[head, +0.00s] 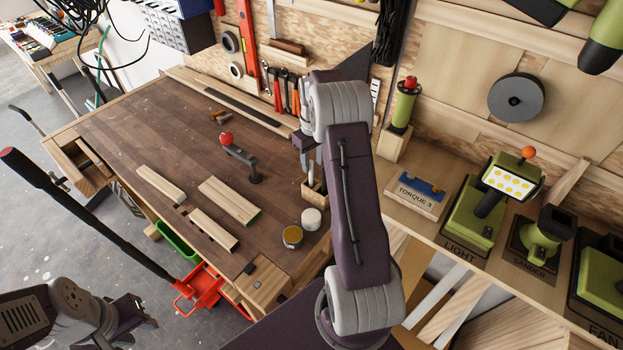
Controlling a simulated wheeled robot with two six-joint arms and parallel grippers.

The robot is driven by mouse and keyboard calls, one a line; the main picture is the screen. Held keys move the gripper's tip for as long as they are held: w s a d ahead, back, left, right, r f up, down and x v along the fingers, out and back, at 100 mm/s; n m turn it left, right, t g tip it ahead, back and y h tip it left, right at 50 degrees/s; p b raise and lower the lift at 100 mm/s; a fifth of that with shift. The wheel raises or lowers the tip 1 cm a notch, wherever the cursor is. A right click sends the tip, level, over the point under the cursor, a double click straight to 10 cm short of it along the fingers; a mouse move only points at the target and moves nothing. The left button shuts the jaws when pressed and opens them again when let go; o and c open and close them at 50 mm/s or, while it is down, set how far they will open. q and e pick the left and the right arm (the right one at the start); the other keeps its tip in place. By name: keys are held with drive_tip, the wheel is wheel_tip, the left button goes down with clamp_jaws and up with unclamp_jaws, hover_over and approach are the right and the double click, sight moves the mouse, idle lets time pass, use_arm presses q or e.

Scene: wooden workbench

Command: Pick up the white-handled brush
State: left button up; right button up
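A thin pale upright handle (310,172), which looks like the white-handled brush, stands in a small wooden holder (315,194) at the right side of the workbench. Its lower end is hidden in the holder. My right gripper (305,158) points down at the top of this handle, partly covered by my own arm. I cannot tell whether its fingers touch the handle or are closed. My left gripper (142,311) is at the lower left, off the bench and far from the brush. Its fingers look apart and empty.
Near the holder on the workbench (130,130) are a white-lidded jar (311,219) and a yellowish tin (292,236). A red-knobbed clamp (240,158) and wooden pieces (228,201) lie further left. Pliers (285,92) hang behind. A torque box (416,195) stands right of my arm.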

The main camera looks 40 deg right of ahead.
sight(312, 174)
drive_tip(key=f, duration=0.1)
drive_tip(key=f+p, duration=0.1)
drive_tip(key=f, duration=0.2)
drive_tip(key=shift+a+f, duration=0.15)
drive_tip(key=shift+a, duration=0.2)
drive_tip(key=shift+s+f, duration=0.1)
drive_tip(key=shift+f, duration=0.35)
drive_tip(key=shift+d, duration=0.1)
drive_tip(key=shift+w+f, duration=0.1)
drive_tip(key=shift+w, duration=0.15)
drive_tip(key=shift+c, duration=1.2)
drive_tip(key=c, duration=0.6)
drive_tip(key=shift+s, duration=0.1)
clamp_jaws()
